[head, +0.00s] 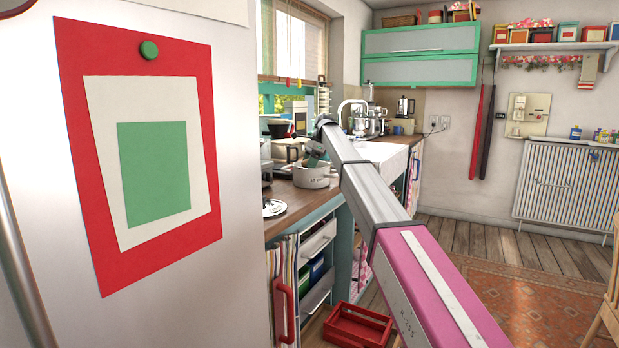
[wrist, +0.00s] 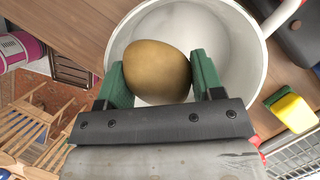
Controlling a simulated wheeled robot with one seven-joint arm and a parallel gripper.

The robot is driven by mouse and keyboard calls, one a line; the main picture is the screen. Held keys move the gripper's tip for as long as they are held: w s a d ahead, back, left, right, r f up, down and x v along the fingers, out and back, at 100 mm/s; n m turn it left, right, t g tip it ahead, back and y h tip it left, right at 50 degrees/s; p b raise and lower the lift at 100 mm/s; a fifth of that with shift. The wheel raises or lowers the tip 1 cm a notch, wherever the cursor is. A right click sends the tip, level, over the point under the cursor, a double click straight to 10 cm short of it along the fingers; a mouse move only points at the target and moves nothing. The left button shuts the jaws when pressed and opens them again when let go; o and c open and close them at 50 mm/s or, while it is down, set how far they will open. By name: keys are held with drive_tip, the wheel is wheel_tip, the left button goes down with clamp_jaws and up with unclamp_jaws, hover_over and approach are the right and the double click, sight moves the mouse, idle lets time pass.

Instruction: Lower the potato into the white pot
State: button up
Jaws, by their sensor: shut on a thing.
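In the wrist view, a brown potato (wrist: 157,72) sits between the green fingers of my gripper (wrist: 160,78), which is shut on it. The white pot (wrist: 243,82) is right behind the potato, and its open round mouth surrounds it in the picture. How far the potato is above the pot's floor is hard to tell. In the head view, the white pot (head: 312,180) stands on the wooden counter. My gripper (head: 313,158) is over its mouth there, and the potato cannot be made out.
A yellow and green sponge (wrist: 290,110) lies on the counter beside the pot. The wooden counter (head: 288,200) has a round patterned plate (head: 273,208) near its front. Kitchen items stand behind the pot. A red crate (head: 357,328) is on the floor.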

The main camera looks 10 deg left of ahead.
sight(310, 175)
drive_tip(key=shift+f, duration=2.8)
idle(1.8)
drive_tip(key=o, duration=1.1)
drive_tip(key=shift+c, duration=0.2)
drive_tip(key=shift+r, duration=0.1)
